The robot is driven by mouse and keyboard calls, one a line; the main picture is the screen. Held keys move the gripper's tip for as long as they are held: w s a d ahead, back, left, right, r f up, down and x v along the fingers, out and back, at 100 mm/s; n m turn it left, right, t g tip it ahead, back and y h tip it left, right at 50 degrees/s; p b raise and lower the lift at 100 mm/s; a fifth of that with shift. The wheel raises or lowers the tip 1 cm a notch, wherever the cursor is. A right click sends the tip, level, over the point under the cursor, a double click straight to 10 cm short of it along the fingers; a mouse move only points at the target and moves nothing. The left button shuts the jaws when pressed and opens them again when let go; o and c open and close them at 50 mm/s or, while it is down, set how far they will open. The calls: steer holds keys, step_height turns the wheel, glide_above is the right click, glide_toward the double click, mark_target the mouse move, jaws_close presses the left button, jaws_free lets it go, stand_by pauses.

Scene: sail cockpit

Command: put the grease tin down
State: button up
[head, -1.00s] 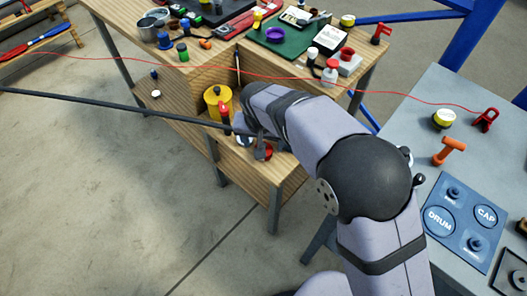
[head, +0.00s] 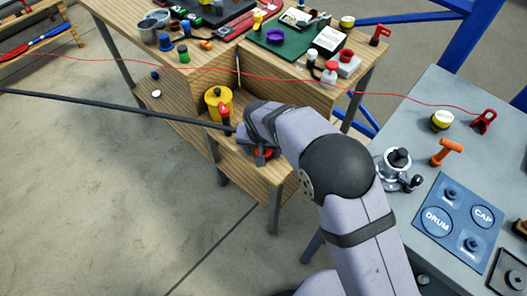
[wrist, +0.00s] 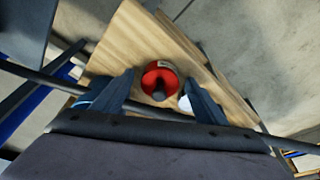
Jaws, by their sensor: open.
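A round red tin with a dark centre, which I take for the grease tin (wrist: 160,77), stands on the wooden shelf (wrist: 122,45) in the wrist view. A sliver of red shows in the head view (head: 263,153), mostly hidden by my gripper. My gripper (wrist: 158,84) is open, with one finger on each side of the tin in the picture. I see no finger clearly pressing on it; the exact gap and height are hard to tell.
A yellow canister (head: 214,98) with a red-topped item in front stands left of my gripper. A small white thing (wrist: 185,104) is by the right finger. A dark rod (head: 110,107) and a red line (head: 130,61) cross the scene. A winch (head: 393,165) stands on the grey bench.

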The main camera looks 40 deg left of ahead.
steer(key=shift+f, duration=0.1)
steer(key=c, duration=1.6)
steer(key=shift+w, duration=0.1)
jaws_close()
steer(key=shift+a+r+b, duration=0.1)
steer(key=shift+r+b, duration=0.25)
steer(key=shift+r, duration=4.75)
